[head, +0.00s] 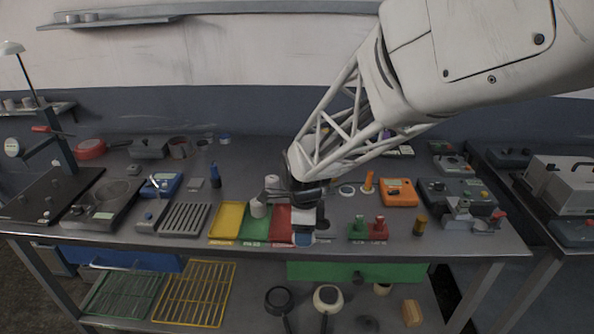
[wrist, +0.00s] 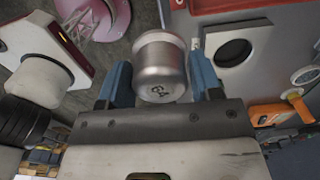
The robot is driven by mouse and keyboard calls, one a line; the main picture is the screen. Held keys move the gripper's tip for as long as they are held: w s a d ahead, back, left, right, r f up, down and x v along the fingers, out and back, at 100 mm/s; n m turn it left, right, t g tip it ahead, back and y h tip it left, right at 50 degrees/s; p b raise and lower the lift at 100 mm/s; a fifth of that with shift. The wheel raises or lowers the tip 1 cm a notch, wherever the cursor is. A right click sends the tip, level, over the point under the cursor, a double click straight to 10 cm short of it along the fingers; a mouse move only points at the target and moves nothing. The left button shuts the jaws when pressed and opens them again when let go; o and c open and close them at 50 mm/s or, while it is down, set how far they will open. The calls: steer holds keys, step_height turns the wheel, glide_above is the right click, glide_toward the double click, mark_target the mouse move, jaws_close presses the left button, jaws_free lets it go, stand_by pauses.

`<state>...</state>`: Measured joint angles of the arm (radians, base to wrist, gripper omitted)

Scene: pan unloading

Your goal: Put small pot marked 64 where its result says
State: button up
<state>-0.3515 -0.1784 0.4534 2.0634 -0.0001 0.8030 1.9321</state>
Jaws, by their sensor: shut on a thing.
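The small pot marked 64 (wrist: 160,62) is a silvery metal cylinder with a dark 64 on its side. In the wrist view it sits between the two blue fingers of my gripper (wrist: 160,85), which are shut on it. In the head view my gripper (head: 268,196) is over the coloured trays, and a pale pot shape shows at its left end, over the green tray (head: 256,228). The yellow tray (head: 228,218) lies left of it and the red tray (head: 279,222) right. Their front labels are too small to read surely. No result reading is legible.
An orange meter (head: 398,192), a green block (head: 357,231) and a red block (head: 379,231) stand to the right. A ribbed grey plate (head: 184,219) lies left of the trays. A black hotplate (head: 50,196) is at far left. Bare bench shows behind the trays.

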steer(key=shift+w+a, duration=0.1)
stand_by(0.3)
glide_above(287, 214)
steer(key=shift+f, duration=0.75)
steer(key=shift+f, duration=0.1)
stand_by(0.3)
steer(key=shift+f, duration=1.65)
steer(key=shift+f, duration=0.15)
steer(key=o, duration=1)
steer(key=shift+r, duration=6.15)
